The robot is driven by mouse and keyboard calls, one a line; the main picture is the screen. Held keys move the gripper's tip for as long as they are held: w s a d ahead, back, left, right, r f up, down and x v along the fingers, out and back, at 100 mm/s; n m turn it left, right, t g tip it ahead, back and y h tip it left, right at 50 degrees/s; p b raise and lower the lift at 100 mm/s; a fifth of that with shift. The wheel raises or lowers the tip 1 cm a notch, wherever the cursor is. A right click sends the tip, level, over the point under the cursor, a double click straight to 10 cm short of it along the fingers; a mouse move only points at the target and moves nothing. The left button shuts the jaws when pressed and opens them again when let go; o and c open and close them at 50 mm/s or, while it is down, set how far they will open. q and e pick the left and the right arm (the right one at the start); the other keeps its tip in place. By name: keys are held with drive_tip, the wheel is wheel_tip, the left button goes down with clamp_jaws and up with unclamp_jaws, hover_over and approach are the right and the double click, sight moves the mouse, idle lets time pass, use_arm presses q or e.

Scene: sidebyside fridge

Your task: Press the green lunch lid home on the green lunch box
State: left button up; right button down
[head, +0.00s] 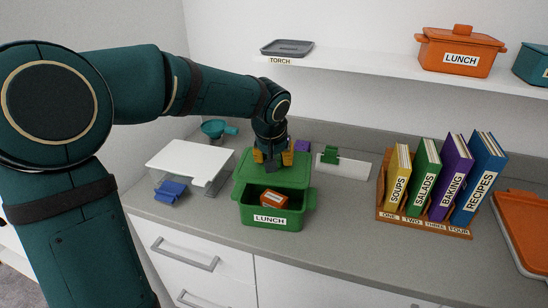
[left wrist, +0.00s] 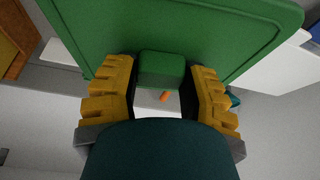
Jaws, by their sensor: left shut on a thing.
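The green lunch box (head: 291,219), labelled LUNCH, stands on the grey counter with its front part open. An orange block (head: 274,199) with a white label shows inside it. The green lunch lid (head: 292,177) is over the back part of the box, set back from the front rim; I cannot tell whether it touches the box. My left gripper (head: 280,160) is above the lid, shut on its knob. In the left wrist view, the yellow fingers (left wrist: 163,88) are on both sides of the green knob (left wrist: 162,68), with the lid (left wrist: 190,25) beyond. My right gripper is not in view.
A white stand (head: 187,158) and blue item (head: 171,190) are left of the box. The wall shelf (head: 385,68) holds an orange lunch box (head: 460,42) and a torch tray (head: 287,46).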

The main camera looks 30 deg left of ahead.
use_arm(q)
drive_tip(key=shift+f+b, duration=2.35)
drive_tip(key=shift+f, duration=0.5)
drive_tip(key=shift+f, duration=1.2)
drive_tip(key=o, duration=1.1)
drive_tip(key=shift+c, duration=0.2)
drive_tip(key=v, duration=1.2)
